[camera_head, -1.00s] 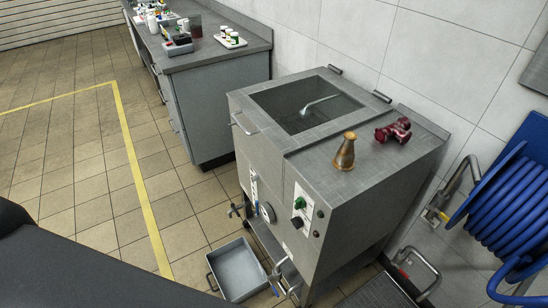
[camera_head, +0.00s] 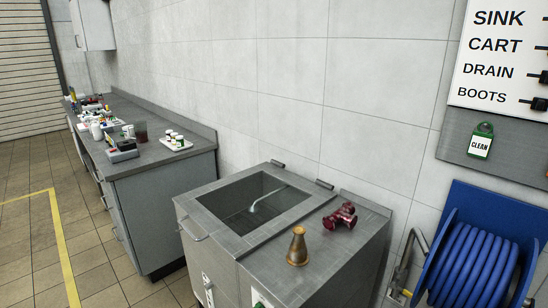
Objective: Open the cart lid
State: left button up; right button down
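A grey metal cart (camera_head: 232,232) stands against the tiled wall at the bottom middle. Its top has a rectangular framed window or opening (camera_head: 270,205), with a pale curved spout-like piece visible inside. I cannot tell whether a clear lid covers it. Two dark hinge-like pieces (camera_head: 325,185) sit at the back edge by the wall. A bar handle (camera_head: 193,229) is on the front left edge. The cart's lower front is cut off by the frame. Neither of my grippers is in view.
A brass cone-shaped vessel (camera_head: 298,247) and a dark red fitting (camera_head: 340,216) stand on the cart's right top. A counter (camera_head: 165,166) with bottles and trays is at left. A blue hose reel (camera_head: 472,260) and a sign board (camera_head: 505,60) are at right. Floor at left is clear.

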aim_at(237, 248)
jog(key=j+z, duration=0.1)
jog(key=z, duration=0.55)
jog(key=j+z, duration=0.4)
jog(key=k+j+z, duration=0.15)
jog(key=j+z, duration=0.2)
jog(key=k+j, duration=0.15)
jog(key=j, duration=0.25)
jog(key=k+j+z, duration=0.15)
jog(key=j, duration=0.3)
jog(key=k+j, duration=0.2)
jog(key=j, duration=0.2)
jog(key=i+z, duration=0.05)
